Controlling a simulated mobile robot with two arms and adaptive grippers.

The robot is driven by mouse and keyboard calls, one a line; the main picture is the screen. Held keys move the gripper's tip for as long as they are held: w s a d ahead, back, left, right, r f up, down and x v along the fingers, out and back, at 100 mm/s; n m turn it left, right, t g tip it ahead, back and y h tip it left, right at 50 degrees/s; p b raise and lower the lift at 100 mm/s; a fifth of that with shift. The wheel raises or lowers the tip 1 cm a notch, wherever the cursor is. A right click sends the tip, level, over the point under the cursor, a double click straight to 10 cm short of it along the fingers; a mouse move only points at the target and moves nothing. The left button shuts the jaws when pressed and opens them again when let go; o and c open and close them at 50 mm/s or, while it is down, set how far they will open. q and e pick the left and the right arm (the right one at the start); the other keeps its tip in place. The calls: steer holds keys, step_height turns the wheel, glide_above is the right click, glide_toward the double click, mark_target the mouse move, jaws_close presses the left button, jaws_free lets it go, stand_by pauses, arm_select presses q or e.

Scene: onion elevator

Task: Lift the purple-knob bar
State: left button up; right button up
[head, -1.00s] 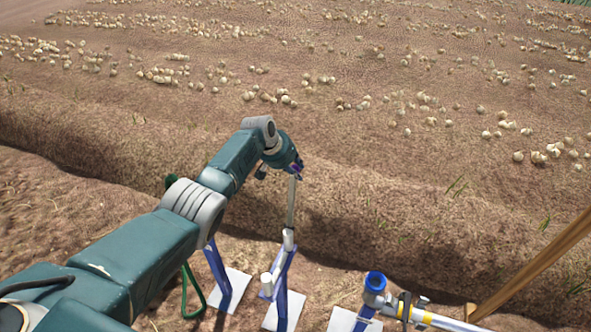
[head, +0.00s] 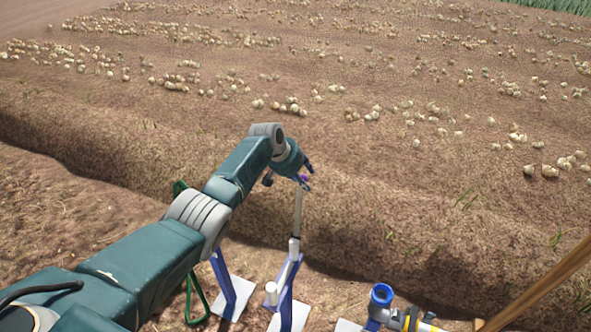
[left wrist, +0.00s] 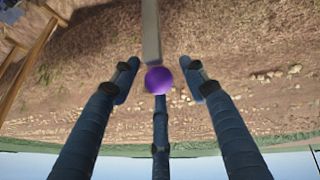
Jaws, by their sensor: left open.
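The bar (head: 297,213) is a slim, pale grey rod standing nearly upright, with its lower end at a white sleeve on a blue stand. Its purple knob (head: 303,177) is at the top end, partly hidden by my left gripper (head: 306,178). In the left wrist view the round purple knob (left wrist: 158,80) sits between the spread dark fingers of my left gripper (left wrist: 160,83), with the grey bar (left wrist: 151,30) running up from it. The fingers are open, with visible gaps on both sides of the knob. My right gripper is not in view.
Blue stands (head: 225,285) on white plates rise near the bar's foot. A pipe fitting with a blue ring (head: 381,295) and a wooden beam (head: 540,283) are at lower right. Onions (head: 290,107) lie in rows on the soil beyond. The space above the knob looks clear.

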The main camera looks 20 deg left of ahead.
arm_select(q)
steer(key=v, duration=1.1)
